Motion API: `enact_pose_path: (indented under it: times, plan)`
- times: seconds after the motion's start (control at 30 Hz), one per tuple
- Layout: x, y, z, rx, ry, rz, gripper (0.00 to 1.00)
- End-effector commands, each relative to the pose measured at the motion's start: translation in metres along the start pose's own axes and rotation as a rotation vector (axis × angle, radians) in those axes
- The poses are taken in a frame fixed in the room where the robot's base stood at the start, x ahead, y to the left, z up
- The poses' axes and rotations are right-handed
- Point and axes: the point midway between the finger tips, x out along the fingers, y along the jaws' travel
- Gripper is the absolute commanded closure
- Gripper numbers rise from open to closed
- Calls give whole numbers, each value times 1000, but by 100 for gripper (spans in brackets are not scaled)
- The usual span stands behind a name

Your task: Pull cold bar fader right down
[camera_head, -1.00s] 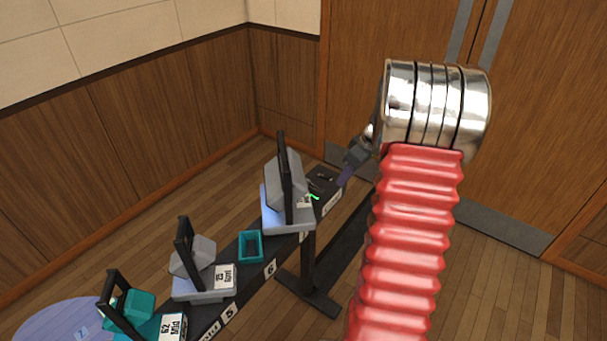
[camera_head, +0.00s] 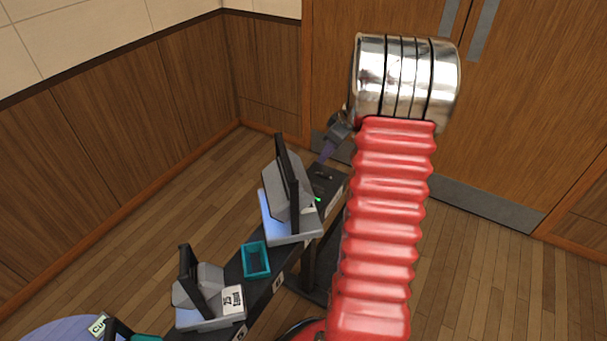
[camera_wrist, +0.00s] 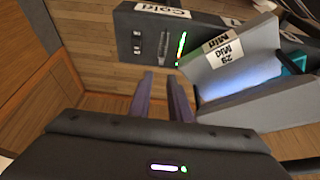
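The dark control box labelled "Cold" (camera_wrist: 163,10) is at the top of the wrist view, at the end of a long dark bar. It carries a fader slot (camera_wrist: 164,46) with a small cap, two small dark controls to its left, and a lit green-to-red strip (camera_wrist: 181,47). In the head view the box (camera_head: 325,180) is partly covered by a grey lamp. My gripper (camera_wrist: 162,84) has two purple fingers apart with nothing between them. The fingertips appear just short of the box's near edge in the wrist view; contact cannot be judged. The gripper also shows small in the head view (camera_head: 327,152).
A grey lamp labelled "Mid" (camera_wrist: 225,55) stands close to the right of the fingers. More lamps (camera_head: 205,290) and a teal tray (camera_head: 256,260) sit along the bar. Wooden doors (camera_head: 540,120) are behind; wood floor lies left of the bar.

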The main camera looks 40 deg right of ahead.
Motion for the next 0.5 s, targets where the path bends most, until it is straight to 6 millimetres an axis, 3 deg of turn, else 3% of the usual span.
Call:
enact_pose_path:
  times: [0.33,0.5]
  plan:
    - [8,-5,-8,-17,0,-8,82]
    - [23,-6,-9,-19,-1,-10,82]
